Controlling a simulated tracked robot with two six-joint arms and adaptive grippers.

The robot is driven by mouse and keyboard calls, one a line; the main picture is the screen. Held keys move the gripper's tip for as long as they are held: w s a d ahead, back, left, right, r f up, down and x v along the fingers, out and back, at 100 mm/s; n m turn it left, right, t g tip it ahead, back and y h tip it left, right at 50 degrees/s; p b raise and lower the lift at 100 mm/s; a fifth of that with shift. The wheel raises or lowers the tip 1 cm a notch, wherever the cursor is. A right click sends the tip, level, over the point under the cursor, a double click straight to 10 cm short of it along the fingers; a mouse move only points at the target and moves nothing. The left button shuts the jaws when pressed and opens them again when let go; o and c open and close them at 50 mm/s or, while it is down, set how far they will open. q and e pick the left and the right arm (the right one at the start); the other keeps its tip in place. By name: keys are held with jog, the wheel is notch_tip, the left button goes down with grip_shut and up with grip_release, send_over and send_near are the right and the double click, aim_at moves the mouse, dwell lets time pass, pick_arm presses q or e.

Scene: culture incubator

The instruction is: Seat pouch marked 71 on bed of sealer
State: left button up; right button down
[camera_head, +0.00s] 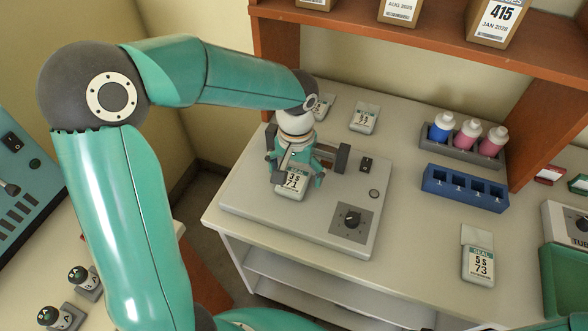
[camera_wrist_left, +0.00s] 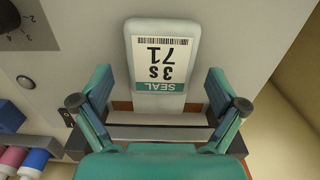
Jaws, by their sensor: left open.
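The pouch marked 71 (camera_head: 292,184) is a grey packet with a white label reading 3S 71. It lies label up on the grey sealer (camera_head: 245,203), and its label shows clearly in the left wrist view (camera_wrist_left: 160,62). Its SEAL end points to a brown strip and a metal bar (camera_wrist_left: 150,132) of the sealer. My right gripper is not in view.
Two more pouches lie behind the sealer, one showing clearly (camera_head: 364,118). A pouch marked 73 (camera_head: 478,262) lies at right. A bottle rack (camera_head: 462,152) and a blue rack (camera_head: 436,190) stand right of the sealer. A brown shelf (camera_head: 420,36) holds boxes above.

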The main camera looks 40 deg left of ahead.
aim_at(296, 176)
pick_arm(q)
notch_tip(296, 176, up, 12)
dwell(0.6)
jog(key=shift+f, duration=0.1)
notch_tip(296, 176, down, 12)
jog(key=shift+r, duration=0.1)
dwell(0.7)
jog(key=shift+r, duration=0.1)
